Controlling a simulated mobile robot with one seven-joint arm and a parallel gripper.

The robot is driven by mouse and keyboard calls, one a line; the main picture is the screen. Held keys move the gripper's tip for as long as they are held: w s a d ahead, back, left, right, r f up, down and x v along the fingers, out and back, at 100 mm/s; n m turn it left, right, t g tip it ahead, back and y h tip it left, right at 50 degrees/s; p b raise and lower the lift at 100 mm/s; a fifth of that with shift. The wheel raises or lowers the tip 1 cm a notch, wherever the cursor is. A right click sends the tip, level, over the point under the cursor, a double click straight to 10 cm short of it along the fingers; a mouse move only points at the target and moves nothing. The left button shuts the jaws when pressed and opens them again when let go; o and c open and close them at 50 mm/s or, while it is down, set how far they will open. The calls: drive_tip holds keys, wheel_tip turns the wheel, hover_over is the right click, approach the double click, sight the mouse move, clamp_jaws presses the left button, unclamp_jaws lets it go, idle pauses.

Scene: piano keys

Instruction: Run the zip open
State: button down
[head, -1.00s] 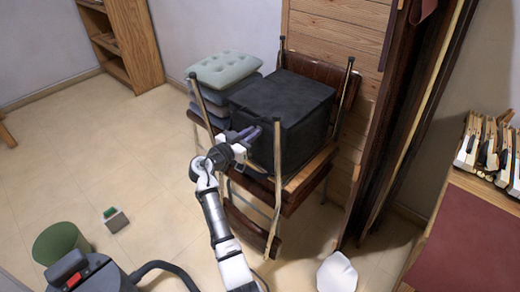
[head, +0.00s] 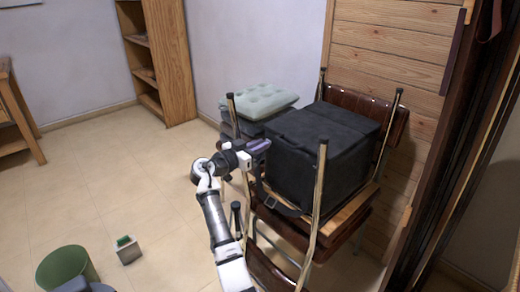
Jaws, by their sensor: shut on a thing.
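A black, box-shaped soft bag (head: 325,150) sits on a stack of upturned chairs. Its zip is too small and dark to make out. My gripper (head: 262,150) is at the bag's left side, close against it near the upper edge. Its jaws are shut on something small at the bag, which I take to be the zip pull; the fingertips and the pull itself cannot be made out. A dark strap (head: 282,207) hangs along the bag's lower left side.
Chair legs (head: 319,200) stand up around the bag, one close in front of it. Grey-green cushions (head: 258,100) are piled behind my gripper. A green bin (head: 66,268) and a small green-topped box (head: 128,249) stand on the floor. The tiled floor at left is mostly clear.

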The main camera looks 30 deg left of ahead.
drive_tip(key=shift+a+r, duration=0.1)
drive_tip(key=shift+a, duration=0.15)
drive_tip(key=c, duration=1.4)
unclamp_jaws()
drive_tip(key=shift+a, duration=0.1)
drive_tip(key=b+v, duration=0.1)
drive_tip(key=v, duration=1.2)
drive_tip(key=shift+s, duration=0.4)
